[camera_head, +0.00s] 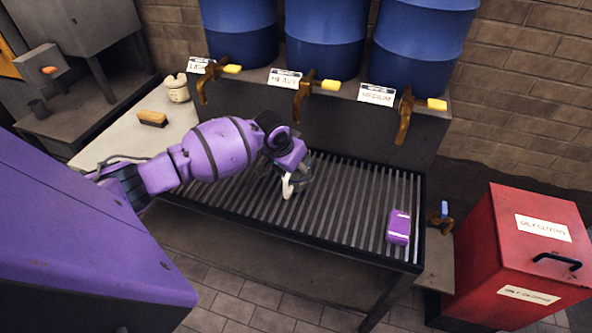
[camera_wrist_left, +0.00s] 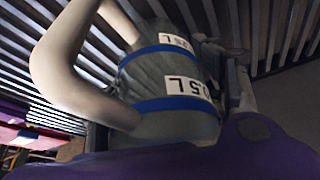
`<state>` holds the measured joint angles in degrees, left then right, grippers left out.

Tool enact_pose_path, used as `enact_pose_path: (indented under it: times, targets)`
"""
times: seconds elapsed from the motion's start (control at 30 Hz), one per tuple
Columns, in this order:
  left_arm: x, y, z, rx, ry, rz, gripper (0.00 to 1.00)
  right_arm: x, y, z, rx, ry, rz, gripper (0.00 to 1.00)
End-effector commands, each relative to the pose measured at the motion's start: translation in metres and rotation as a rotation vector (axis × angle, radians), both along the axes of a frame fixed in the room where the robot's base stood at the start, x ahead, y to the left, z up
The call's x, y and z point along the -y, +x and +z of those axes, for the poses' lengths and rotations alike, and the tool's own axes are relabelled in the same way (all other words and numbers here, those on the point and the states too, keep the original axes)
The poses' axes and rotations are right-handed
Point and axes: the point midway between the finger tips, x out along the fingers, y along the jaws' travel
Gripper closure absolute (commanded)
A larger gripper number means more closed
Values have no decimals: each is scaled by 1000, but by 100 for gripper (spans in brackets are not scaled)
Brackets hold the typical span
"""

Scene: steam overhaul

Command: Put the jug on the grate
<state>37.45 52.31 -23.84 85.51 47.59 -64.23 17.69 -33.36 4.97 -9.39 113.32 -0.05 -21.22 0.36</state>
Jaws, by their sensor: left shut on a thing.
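My left gripper is shut on the jug. The grate (camera_head: 350,205) is a dark slatted rack beneath the jug. I cannot tell whether the jug touches the slats. My right gripper is not in view.
Blue barrels (camera_head: 325,35) with brass taps (camera_head: 308,97) stand behind the grate. A purple item (camera_head: 398,227) lies on its right part. A red bin (camera_head: 520,255) stands at right. A brush (camera_head: 152,118) and a pale pot (camera_head: 176,88) sit on the left counter.

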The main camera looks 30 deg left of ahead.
Motion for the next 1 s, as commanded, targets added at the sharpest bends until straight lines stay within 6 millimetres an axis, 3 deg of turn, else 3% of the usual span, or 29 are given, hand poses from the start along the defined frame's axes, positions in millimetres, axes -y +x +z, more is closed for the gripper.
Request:
enact_pose_path:
  times: [0.1,0.13,0.3,0.67,0.77,1.0]
  targets:
    - [0,0,-3,0,0,1,69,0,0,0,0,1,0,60]
    - [0,0,-4,-1,0,1,36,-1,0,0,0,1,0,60]
    - [0,0,-3,-1,0,0,17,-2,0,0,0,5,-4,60]
    - [0,0,0,0,0,0,17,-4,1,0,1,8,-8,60]
    - [-1,-3,11,1,0,0,17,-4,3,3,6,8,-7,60]
    - [-3,-22,59,5,1,-1,17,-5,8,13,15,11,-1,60]
